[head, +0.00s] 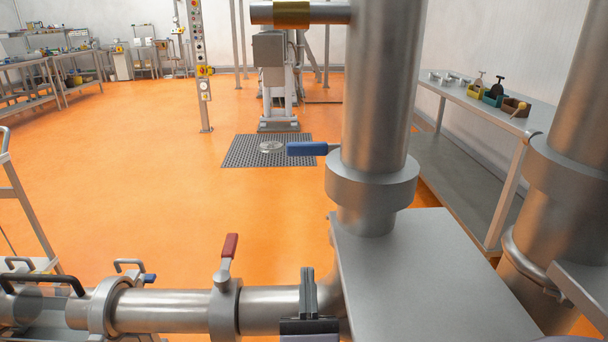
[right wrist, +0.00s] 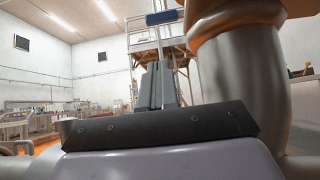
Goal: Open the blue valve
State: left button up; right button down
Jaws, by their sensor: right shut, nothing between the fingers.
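The blue valve handle (head: 308,148) sticks out level to the left from the upright steel pipe (head: 376,90), just above its thick collar. It also shows at the top of the right wrist view (right wrist: 164,17), above the fingertips. My right gripper (head: 308,278) is low in the head view, below the blue handle and apart from it, in front of the horizontal pipe. Its fingers point up and are shut with nothing between them; they also show in the right wrist view (right wrist: 156,84). My left gripper is not in view.
A red valve handle (head: 229,248) stands up from the horizontal pipe (head: 165,310), left of my right gripper. A grey box-like block (head: 435,265) and a second upright pipe (head: 580,110) are at the right. Open orange floor (head: 130,150) lies beyond the pipes at the left.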

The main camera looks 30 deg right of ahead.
jog(key=p, duration=0.5)
send_near(327, 152)
jog(key=w+r, duration=0.3)
jog(key=w, duration=0.4)
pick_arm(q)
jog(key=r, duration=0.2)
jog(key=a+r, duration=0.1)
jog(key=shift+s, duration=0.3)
pick_arm(e)
jog(key=shift+a, duration=0.3)
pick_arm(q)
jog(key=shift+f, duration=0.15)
